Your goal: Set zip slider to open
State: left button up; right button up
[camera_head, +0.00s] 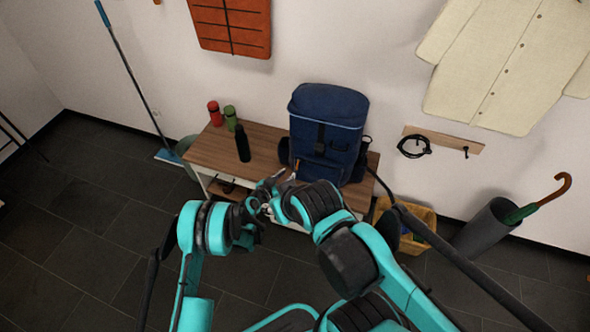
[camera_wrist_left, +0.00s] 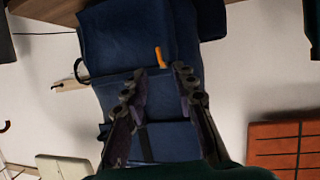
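A dark blue backpack (camera_head: 327,112) stands upright on the wooden bench. It fills the middle of the left wrist view (camera_wrist_left: 135,45), which shows it upside down. A small orange pull (camera_wrist_left: 158,55), seemingly the zip slider, lies on its front; it is tiny in the head view (camera_head: 296,166). My left gripper (camera_head: 281,177) is at the pack's lower front. In the wrist view its two fingers (camera_wrist_left: 157,73) are apart with nothing between the tips, and the pull shows just beyond them. My right arm comes in from the right, close to the left gripper; its fingers cannot be made out.
The wooden bench (camera_head: 205,151) bears a black bottle (camera_head: 242,144), a red flask (camera_head: 215,113) and a green flask (camera_head: 230,117) left of the pack. A yellow crate (camera_head: 418,232) and an umbrella bin (camera_head: 487,230) stand on the floor at right. The two arms are close together.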

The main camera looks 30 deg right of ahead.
pick_arm(q)
jog(key=b+x, duration=0.2)
jog(key=x, duration=0.5)
jog(key=shift+d+f+b, duration=0.25)
jog(key=shift+b, duration=0.05)
jog(key=shift+w, duration=0.1)
grip_shut()
